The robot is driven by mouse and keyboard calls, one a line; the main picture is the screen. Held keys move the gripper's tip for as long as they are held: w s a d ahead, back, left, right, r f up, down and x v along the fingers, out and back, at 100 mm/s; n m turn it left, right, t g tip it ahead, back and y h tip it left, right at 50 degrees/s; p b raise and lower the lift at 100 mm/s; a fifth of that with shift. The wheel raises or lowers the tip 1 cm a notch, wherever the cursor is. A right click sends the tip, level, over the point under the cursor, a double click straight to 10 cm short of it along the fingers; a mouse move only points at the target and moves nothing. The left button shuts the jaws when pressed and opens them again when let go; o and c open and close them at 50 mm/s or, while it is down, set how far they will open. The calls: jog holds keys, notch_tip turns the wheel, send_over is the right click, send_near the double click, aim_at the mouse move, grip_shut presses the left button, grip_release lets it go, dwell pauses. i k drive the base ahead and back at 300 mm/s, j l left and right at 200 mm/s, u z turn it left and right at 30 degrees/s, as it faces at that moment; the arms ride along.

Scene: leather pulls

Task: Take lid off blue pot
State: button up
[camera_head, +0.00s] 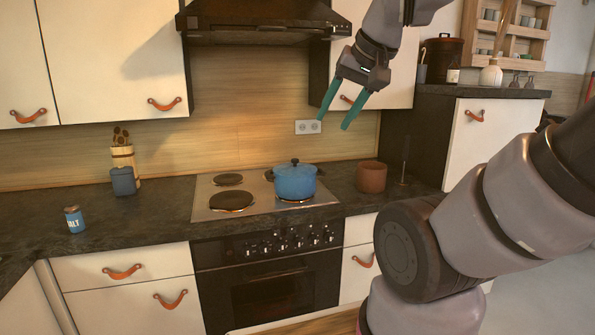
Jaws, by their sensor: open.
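A blue pot (296,184) stands on the right front part of the hob. Its blue lid (295,166) is on top, with a dark knob (294,161) at the middle. My gripper (332,125) has teal fingers that are spread apart, pointing down and to the left. It is empty and hangs above and to the right of the pot, clear of the lid.
The hob (223,207) has bare burners left of the pot. A brown pot (371,177) stands on the counter to the right. A range hood (262,20) hangs above. A salt can (74,219) and a grey-blue container (123,181) stand on the left counter.

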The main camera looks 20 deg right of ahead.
aim_at(295, 169)
jog(key=l, duration=0.35)
jog(key=i+l, duration=0.1)
jog(key=l, duration=0.2)
jog(key=i+l+u, duration=0.1)
jog(key=i+u, duration=0.15)
jog(key=i, duration=0.25)
jog(key=i+l+u, duration=0.3)
jog(key=i, duration=0.2)
jog(key=j, duration=0.1)
